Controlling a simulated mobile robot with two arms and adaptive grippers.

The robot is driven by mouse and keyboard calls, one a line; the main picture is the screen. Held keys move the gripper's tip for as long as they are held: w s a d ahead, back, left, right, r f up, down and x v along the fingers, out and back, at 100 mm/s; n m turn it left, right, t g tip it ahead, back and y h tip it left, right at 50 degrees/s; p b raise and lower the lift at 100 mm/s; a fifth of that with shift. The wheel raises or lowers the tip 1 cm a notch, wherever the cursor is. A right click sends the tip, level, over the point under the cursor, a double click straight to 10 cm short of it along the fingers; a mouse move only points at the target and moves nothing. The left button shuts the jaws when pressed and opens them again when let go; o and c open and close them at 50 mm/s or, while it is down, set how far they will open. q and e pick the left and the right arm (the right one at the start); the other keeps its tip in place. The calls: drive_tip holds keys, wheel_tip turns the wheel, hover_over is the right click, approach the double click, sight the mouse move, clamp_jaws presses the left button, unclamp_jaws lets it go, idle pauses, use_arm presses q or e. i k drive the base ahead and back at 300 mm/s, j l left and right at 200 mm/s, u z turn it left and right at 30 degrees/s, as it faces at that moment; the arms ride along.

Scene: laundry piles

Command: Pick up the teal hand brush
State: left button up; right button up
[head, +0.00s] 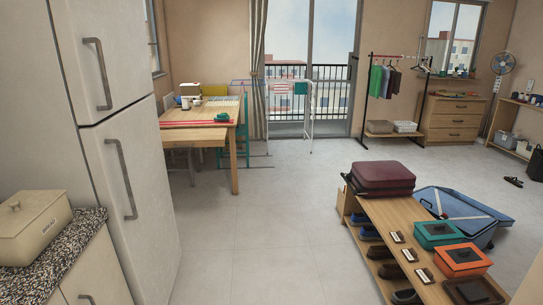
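I cannot make out a teal hand brush for certain. A small teal item (222,117) lies near the front right corner of the wooden table (236,150); it is too small to identify. Several small brown and white brush-like items, including one brush-like item (397,237), lie in a row on the low wooden bench (375,208) at the lower right; none looks teal. A teal box (438,235) with a lid stands on the same bench. Neither of my grippers shows in the head view.
An orange box (462,263) and a maroon suitcase (383,178) sit on the bench, with dark shoes below. An open blue suitcase (475,213) lies behind it. A fridge (135,160) and counter stand at left. The middle floor (275,215) is clear.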

sight(219, 118)
drive_tip(key=i, duration=5)
